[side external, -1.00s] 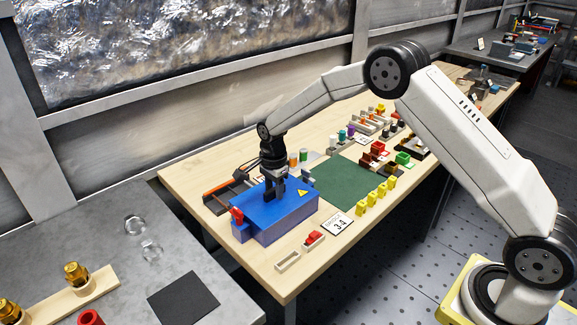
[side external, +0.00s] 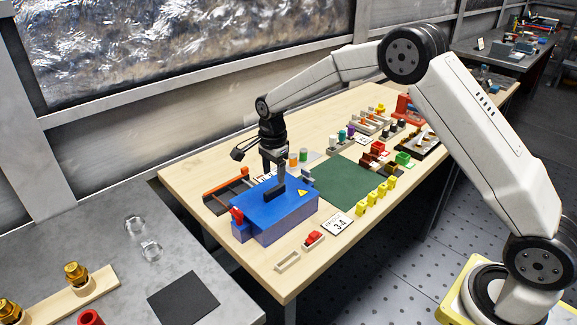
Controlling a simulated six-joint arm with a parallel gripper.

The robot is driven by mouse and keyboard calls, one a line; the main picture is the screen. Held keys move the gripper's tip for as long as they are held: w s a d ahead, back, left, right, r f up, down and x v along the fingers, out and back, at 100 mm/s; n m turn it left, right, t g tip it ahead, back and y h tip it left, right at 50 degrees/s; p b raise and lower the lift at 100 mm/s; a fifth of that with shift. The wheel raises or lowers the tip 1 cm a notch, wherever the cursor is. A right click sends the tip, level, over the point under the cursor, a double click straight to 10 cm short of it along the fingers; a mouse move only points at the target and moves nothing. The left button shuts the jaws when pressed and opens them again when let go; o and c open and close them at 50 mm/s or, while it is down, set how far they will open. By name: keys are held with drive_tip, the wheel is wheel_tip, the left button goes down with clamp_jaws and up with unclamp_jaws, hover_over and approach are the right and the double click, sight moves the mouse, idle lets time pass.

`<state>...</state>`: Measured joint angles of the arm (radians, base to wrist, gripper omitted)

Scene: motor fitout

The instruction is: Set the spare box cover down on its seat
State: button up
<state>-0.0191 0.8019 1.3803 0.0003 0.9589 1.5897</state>
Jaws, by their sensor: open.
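The blue box cover (side external: 262,208) lies on top of the blue box (side external: 283,231) at the near left part of the wooden bench. It has a dark bar-shaped handle (side external: 275,193) and a yellow warning triangle. It looks level, but I cannot tell from this view whether its edges are fully seated. My gripper (side external: 273,171) is open and empty. It points down above the handle, with its fingers apart from it. The rear edge of the cover is partly hidden.
A red part (side external: 236,214) sticks up at the box's left end. A dark tray (side external: 229,195) stands behind the box. A green mat (side external: 347,183) lies to the right, with several yellow parts (side external: 376,195) along its front edge. A number card (side external: 338,224) lies in front.

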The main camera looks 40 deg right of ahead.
drive_tip(key=shift+r, duration=1)
drive_tip(key=shift+o, duration=0.2)
